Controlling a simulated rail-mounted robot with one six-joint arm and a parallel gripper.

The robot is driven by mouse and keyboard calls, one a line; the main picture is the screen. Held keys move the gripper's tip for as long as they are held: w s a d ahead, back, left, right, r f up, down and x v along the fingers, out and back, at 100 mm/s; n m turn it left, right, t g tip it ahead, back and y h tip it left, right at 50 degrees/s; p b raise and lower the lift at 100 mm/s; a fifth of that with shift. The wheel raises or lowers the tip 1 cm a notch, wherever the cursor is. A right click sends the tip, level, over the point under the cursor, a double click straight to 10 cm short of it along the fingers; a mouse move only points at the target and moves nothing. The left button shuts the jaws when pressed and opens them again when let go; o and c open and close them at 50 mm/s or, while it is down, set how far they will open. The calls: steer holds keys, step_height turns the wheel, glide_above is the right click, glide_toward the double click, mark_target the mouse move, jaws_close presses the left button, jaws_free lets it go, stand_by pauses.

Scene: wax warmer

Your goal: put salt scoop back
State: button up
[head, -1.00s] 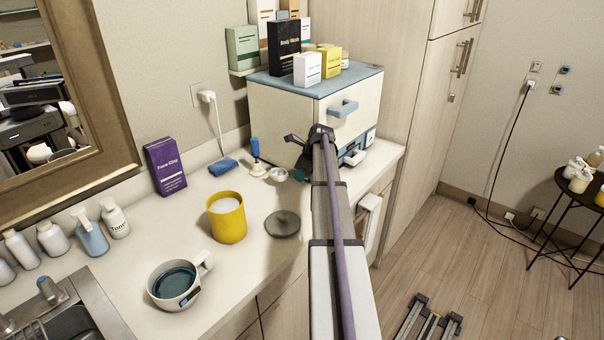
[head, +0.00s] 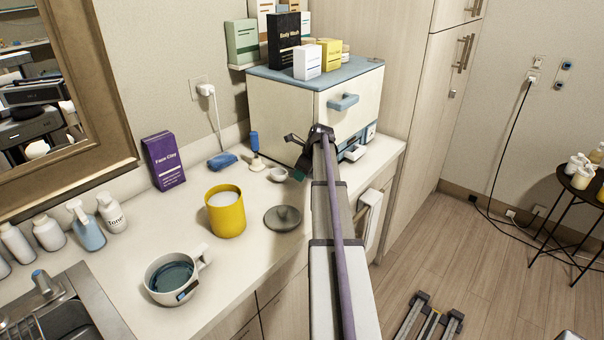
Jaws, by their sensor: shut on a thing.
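My gripper (head: 298,154) is over the counter in front of the white cabinet, its jaws partly hidden by my own arm. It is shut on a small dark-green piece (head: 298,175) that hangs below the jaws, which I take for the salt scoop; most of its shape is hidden. A yellow jar (head: 226,217) with white contents stands open on the counter, to the left of and nearer than my gripper. A grey round lid with a knob (head: 283,218) lies on the counter right of the jar.
A small white dish (head: 278,174) and a blue-handled upright tool (head: 255,148) stand left of my gripper. The white cabinet (head: 285,116) is close behind it. A purple box (head: 163,161) and bottles line the wall.

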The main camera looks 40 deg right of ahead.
steer(key=shift+f+b, duration=0.7)
steer(key=shift+b, duration=0.05)
stand_by(0.7)
steer(key=o, duration=1.1)
steer(key=shift+r, duration=0.1)
steer(key=shift+p+v, duration=3.75)
steer(key=shift+v, duration=0.2)
